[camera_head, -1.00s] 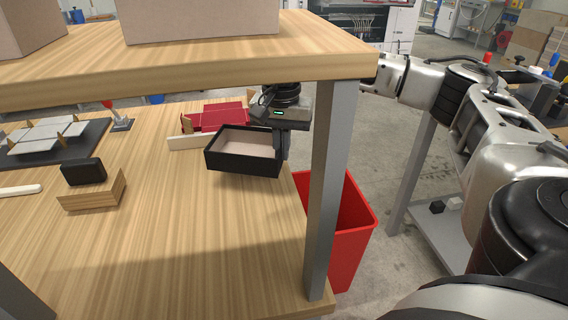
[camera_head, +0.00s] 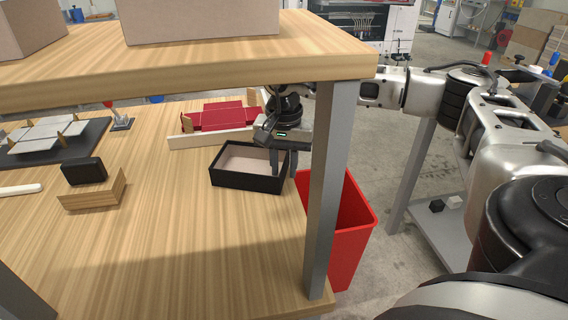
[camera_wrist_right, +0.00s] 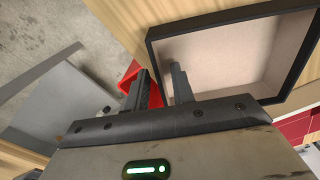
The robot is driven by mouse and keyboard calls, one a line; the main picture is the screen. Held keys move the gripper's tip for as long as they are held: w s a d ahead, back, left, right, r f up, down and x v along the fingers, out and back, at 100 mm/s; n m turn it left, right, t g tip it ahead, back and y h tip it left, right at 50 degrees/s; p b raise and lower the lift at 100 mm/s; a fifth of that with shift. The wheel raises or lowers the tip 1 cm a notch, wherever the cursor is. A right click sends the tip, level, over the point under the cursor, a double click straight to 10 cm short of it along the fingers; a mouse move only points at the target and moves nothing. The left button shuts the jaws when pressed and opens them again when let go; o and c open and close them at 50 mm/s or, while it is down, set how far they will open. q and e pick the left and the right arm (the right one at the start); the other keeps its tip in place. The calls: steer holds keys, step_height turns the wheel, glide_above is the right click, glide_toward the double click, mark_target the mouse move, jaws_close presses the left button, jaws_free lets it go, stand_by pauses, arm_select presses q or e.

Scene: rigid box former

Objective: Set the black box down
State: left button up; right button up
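The black box (camera_head: 234,182) is an open tray with a light inner floor. It appears to sit flat on the wooden table, near the right edge in the head view. My right gripper (camera_head: 284,163) is at the box's right end, pointing down. In the right wrist view the gripper (camera_wrist_right: 158,88) straddles the wall of the box (camera_wrist_right: 154,45), one finger inside and one outside. The fingers are apart, with a gap showing red between them, so it looks open. The box's underside is hidden. My left gripper is not in view.
A pale strip (camera_head: 210,138) and red flat pieces (camera_head: 222,116) lie just behind the box. A wooden block with a black piece (camera_head: 92,190) stands left. A shelf (camera_head: 190,65) overhangs, and its grey post (camera_head: 328,190) and a red bin (camera_head: 345,235) are close right.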

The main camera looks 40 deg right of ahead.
steer(key=shift+r, duration=0.25)
step_height(320, 180, up, 12)
stand_by(0.3)
steer(key=shift+f, duration=0.1)
stand_by(0.3)
